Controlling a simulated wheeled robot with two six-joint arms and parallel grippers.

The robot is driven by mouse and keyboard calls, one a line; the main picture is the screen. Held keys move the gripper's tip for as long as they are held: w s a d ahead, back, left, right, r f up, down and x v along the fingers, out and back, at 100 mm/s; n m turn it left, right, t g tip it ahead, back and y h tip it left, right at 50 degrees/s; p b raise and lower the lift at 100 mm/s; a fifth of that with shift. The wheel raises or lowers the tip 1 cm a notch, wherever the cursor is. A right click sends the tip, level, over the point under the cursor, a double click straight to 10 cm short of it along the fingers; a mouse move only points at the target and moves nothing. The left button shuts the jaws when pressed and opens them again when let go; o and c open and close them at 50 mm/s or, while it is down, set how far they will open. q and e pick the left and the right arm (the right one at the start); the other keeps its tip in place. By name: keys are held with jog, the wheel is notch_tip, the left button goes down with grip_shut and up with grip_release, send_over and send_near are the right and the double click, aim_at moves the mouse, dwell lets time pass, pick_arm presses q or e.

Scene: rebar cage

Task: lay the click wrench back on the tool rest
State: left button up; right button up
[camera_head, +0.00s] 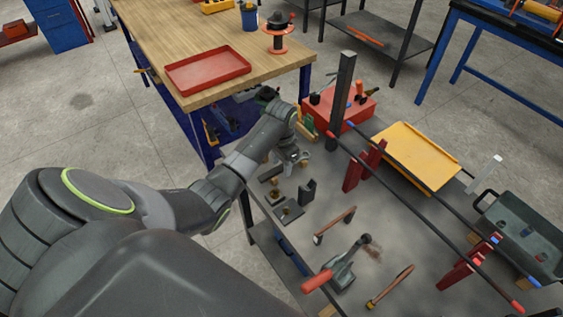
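My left gripper (291,154) hangs over the left end of the grey bench, its fingers small and pointing down. A grey metal piece with a rounded end shows at the fingertips; I cannot tell whether it is held or is part of the click wrench. Below the gripper stand small dark blocks, one a notched upright (307,192), which may be the tool rest. A dark plate (288,211) with a brass-coloured piece lies beside it. No click wrench can be made out for certain. My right gripper is out of view.
A red-handled lever tool (340,270) and two wooden-handled tools (336,224) (391,287) lie on the front of the bench. Long dark bars on red stands (364,166), a dark post (341,101), a red box (340,107) and a yellow tray (418,157) are to the right. A wooden table (190,40) stands behind.

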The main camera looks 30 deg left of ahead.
aim_at(282, 166)
pick_arm(q)
jog(key=shift+f+b, duration=0.15)
jog(key=shift+b, duration=0.25)
jog(key=r+b, duration=0.2)
jog(key=r, duration=0.3)
jog(key=shift+w+r, duration=0.2)
notch_tip(282, 166, up, 12)
jog(key=p, duration=1)
jog(key=shift+p, duration=0.3)
jog(key=shift+s, duration=0.1)
